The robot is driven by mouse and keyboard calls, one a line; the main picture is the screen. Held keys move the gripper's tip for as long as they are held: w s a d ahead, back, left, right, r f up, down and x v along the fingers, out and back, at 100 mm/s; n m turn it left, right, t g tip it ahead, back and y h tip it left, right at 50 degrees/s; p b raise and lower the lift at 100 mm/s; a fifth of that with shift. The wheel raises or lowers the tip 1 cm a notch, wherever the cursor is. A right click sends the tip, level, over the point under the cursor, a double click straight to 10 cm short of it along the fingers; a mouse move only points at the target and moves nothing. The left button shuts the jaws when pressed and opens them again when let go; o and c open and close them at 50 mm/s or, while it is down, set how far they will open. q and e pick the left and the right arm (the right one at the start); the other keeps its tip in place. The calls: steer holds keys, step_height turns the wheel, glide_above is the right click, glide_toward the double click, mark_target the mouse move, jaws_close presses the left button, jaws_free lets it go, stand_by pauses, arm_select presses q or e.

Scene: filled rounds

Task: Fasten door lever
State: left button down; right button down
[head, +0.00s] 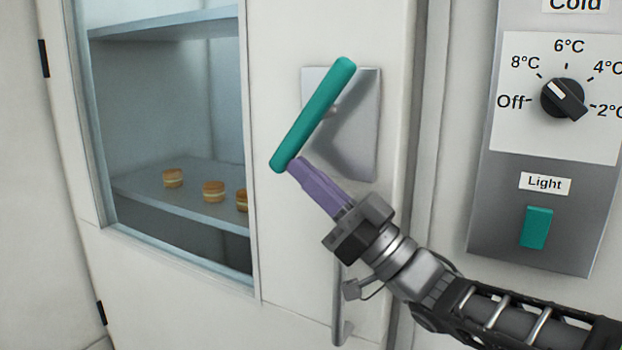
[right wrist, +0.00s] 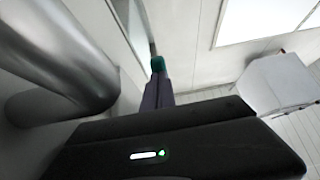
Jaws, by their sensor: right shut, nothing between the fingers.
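The green door lever (head: 312,115) sits on a metal plate (head: 350,155) on the white cabinet door (head: 280,270). It is tilted, its upper end to the right and its lower end to the left. My right gripper (head: 296,166) is shut and empty, its purple fingertips at the lever's lower end; they seem to touch it. In the right wrist view the green lever (right wrist: 158,64) shows as a small end beyond the purple fingers (right wrist: 158,92). My left gripper is not in view.
A window in the door shows shelves (head: 200,205) with several small filled rounds (head: 213,191). A vertical metal handle (head: 341,305) is below the plate, partly hidden by my right gripper. To the right is a control panel (head: 490,215) with a black dial (head: 563,98) and a green light switch (head: 536,227).

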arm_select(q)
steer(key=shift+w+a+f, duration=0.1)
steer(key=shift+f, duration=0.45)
arm_select(e)
steer(key=shift+w+a+r, duration=0.15)
steer(key=shift+w+a, duration=0.3)
steer(key=shift+a, duration=0.35)
arm_select(q)
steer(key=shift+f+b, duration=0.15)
steer(key=shift+b, duration=0.25)
arm_select(e)
steer(key=v, duration=0.7)
steer(key=shift+s+d+f, duration=0.2)
steer(key=shift+d+f, duration=0.05)
